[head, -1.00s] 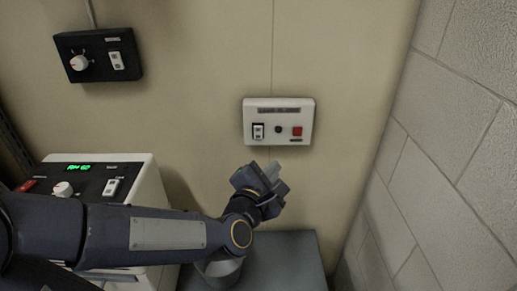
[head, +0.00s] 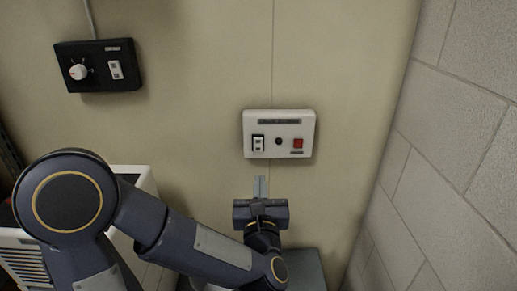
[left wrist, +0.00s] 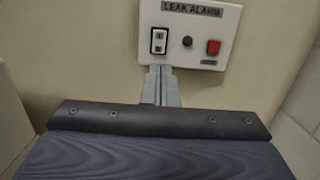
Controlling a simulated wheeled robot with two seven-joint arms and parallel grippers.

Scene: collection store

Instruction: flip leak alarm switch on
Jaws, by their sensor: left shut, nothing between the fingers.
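The leak alarm box (head: 279,116) is a white panel on the beige wall. It bears a white rocker switch (head: 258,144) in a black frame at its left, a dark round knob or light (head: 278,141) in the middle and a red square button (head: 298,143) at its right. In the left wrist view the label LEAK ALARM (left wrist: 192,9) and the switch (left wrist: 158,41) show clearly. My left gripper (head: 260,182) is shut and empty, fingers pointing up, just below the switch; its fingertips (left wrist: 161,69) appear slightly under the switch frame. Contact cannot be told. My right gripper is not in view.
A black control box (head: 98,65) with a white knob and a switch hangs on the wall at upper left. A white appliance (head: 140,180) stands at left, partly behind my arm. A grey surface (head: 306,270) lies below. A block wall (head: 455,150) bounds the right.

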